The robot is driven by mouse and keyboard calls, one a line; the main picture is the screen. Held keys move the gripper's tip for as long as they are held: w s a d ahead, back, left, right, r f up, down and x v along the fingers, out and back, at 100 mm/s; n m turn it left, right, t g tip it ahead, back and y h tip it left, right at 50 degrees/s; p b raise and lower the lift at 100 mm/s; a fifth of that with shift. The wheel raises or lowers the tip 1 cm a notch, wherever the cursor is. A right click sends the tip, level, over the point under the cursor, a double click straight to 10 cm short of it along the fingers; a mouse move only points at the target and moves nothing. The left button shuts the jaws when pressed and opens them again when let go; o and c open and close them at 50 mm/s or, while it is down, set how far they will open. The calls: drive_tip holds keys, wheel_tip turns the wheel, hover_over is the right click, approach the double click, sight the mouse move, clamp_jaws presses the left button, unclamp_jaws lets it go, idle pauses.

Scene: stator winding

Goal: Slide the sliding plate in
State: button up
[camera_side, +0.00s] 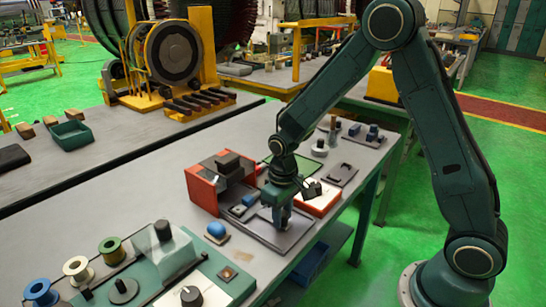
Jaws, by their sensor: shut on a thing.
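My gripper (281,208) points down over a dark flat tray (287,240) near the bench's front edge. It is shut on a small dark blue part that stands in or on the tray. A pale square area shows around that part. This may be the sliding plate, but the picture is too small to be sure. Left of my gripper is a red-orange housing (203,192) with a dark block (229,163) on top. A small plate with a blue knob (248,201) lies between the housing and my gripper. My gripper's fingertips are partly hidden.
A red-and-white box (321,203) stands close on the right of my gripper. A blue-topped block (216,231) lies to the left. A green winding unit (165,262) and several wire spools (77,268) fill the front left. Bare grey bench (120,205) lies behind them.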

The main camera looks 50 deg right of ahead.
sight(262, 212)
drive_tip(key=shift+w, duration=3.35)
drive_tip(key=o, duration=0.7)
drive_tip(key=shift+r, duration=0.15)
drive_tip(key=shift+r, duration=2.9)
